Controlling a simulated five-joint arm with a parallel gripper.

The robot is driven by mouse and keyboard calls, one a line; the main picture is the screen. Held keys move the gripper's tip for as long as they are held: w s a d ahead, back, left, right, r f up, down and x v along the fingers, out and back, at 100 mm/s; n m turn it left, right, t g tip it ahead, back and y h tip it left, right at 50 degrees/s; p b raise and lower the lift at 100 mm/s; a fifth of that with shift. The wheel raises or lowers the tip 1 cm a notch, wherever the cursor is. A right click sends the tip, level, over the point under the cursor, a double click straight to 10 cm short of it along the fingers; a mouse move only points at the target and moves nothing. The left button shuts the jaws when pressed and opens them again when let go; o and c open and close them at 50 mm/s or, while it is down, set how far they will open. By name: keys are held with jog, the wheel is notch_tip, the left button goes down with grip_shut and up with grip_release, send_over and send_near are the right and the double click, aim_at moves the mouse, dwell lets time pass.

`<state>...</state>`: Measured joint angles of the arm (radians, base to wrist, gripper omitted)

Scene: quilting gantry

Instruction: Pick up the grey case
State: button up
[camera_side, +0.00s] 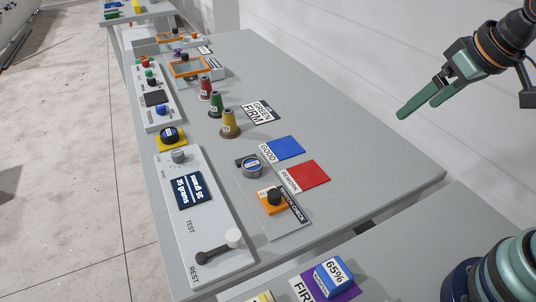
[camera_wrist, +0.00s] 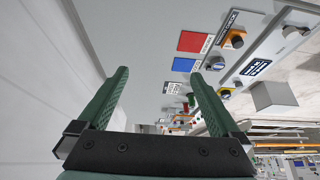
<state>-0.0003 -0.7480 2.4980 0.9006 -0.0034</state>
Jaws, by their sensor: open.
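A small round grey case (camera_side: 252,168) with a blue label on top sits on the grey "tension check" plate (camera_side: 288,232), close to the blue "good" square (camera_side: 284,149). It also shows in the wrist view (camera_wrist: 217,63), small and beyond the fingers, to the right of the right fingertip. My gripper (camera_side: 417,110) is up at the right in the side view, well above the table and away from the case. Its two green fingers are apart with nothing between them, as the wrist view (camera_wrist: 160,73) also shows.
An orange block with a black knob (camera_side: 273,200) stands near the case. A red "rework" square (camera_side: 305,177) lies beside it. A panel with a display and lever (camera_side: 195,210) lies left. Red, green and yellow spools (camera_side: 229,122) stand farther back. The table's right part is clear.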

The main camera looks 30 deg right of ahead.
jog(key=w+a+r+n+g, duration=0.1)
jog(key=w+a+r+n, duration=0.25)
jog(key=w+n, duration=0.35)
jog(key=n+g, duration=0.5)
jog(key=n, duration=1.7)
send_over(252, 165)
notch_tip(252, 165, down, 16)
notch_tip(252, 165, down, 12)
jog(key=shift+r, duration=0.2)
jog(key=c, duration=1.4)
